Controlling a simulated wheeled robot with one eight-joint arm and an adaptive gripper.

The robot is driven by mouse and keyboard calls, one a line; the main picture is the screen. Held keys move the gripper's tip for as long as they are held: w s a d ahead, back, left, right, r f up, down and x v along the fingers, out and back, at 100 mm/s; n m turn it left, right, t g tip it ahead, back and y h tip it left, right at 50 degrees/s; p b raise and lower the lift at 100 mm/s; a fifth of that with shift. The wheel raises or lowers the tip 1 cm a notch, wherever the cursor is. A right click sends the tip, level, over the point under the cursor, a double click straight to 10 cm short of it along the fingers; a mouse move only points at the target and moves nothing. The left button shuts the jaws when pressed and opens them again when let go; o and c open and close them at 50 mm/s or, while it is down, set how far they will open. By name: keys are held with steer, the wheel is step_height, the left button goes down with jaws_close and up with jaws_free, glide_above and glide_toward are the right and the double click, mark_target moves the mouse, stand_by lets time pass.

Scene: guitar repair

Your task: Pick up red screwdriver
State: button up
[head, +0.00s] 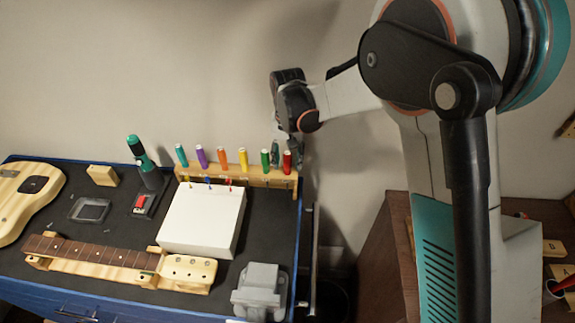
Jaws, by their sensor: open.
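The red screwdriver (287,162) stands upright at the right end of a wooden rack (243,177) on the workbench. My gripper (286,152) is open and points down at that end of the rack. Its fingers show close around or just behind the red handle; I cannot tell whether they touch it. The green screwdriver (265,158) stands just left of the red one, close to a finger. Yellow (243,160), orange (222,157), purple (201,156) and teal (181,155) screwdrivers stand further left.
A white box (203,221) sits in front of the rack. A guitar neck (95,252), guitar body (27,199), grey vise (260,290) and green-and-black tool (145,165) are also on the bench (60,300). A wall stands close behind the rack. A brown cabinet (375,255) is at right.

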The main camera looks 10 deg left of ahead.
steer(key=shift+f, duration=0.45)
jaws_close()
steer(key=shift+r, duration=0.1)
